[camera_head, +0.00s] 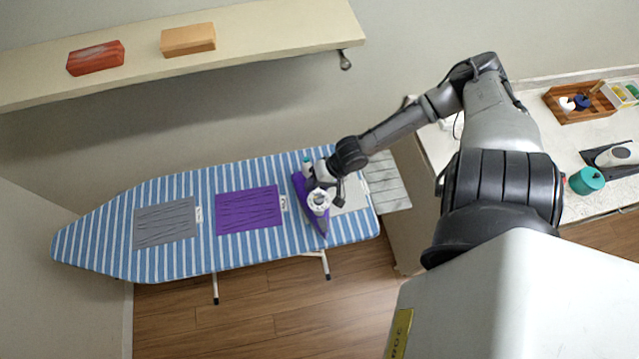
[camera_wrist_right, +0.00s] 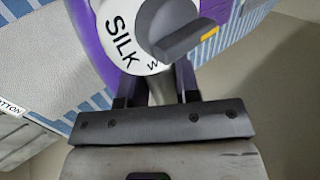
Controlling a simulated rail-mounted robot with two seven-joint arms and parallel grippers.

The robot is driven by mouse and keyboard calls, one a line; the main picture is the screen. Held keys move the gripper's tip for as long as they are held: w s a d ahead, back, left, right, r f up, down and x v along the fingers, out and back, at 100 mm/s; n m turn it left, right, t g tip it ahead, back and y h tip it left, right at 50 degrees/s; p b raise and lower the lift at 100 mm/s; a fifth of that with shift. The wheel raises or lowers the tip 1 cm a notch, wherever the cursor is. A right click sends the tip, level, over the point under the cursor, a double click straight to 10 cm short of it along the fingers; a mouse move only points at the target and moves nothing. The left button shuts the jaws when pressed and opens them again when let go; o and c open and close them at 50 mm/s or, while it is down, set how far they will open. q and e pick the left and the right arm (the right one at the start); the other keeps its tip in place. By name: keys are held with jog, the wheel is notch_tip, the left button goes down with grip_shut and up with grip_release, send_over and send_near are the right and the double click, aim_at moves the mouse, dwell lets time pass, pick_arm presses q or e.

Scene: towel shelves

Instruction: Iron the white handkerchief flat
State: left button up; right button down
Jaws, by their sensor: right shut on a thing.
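The white handkerchief (camera_head: 354,193) lies near the right end of the blue-and-white striped ironing board (camera_head: 207,190). A pale cloth (camera_wrist_right: 40,62) with a partly cut-off label beside it shows at the left of the right wrist view. My right gripper (camera_head: 324,184) is shut on the purple iron (camera_head: 300,186). The iron is at the left edge of the handkerchief and covers part of that area. I cannot tell whether its sole touches the cloth. In the wrist view my right gripper (camera_wrist_right: 157,86) is close behind the iron's dial (camera_wrist_right: 125,35), which reads SILK. My left gripper is not in view.
A wrinkled purple cloth (camera_head: 248,210) and a wrinkled grey cloth (camera_head: 165,222) lie left of the iron. A wall shelf (camera_head: 250,35) holds a red block (camera_head: 96,58) and an orange block (camera_head: 188,40). A counter with a wooden tray (camera_head: 563,116) and a teal container (camera_head: 587,180) stands at right.

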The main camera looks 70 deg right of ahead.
jog(key=shift+w+a+r, duration=0.1)
jog(key=shift+w+a, duration=0.4)
jog(key=shift+w, duration=0.25)
jog(key=shift+w+a, duration=0.1)
jog(key=shift+w, duration=0.1)
notch_tip(320, 180, up, 5)
jog(key=p, duration=0.4)
dwell(0.4)
jog(key=shift+w+a+r, duration=0.1)
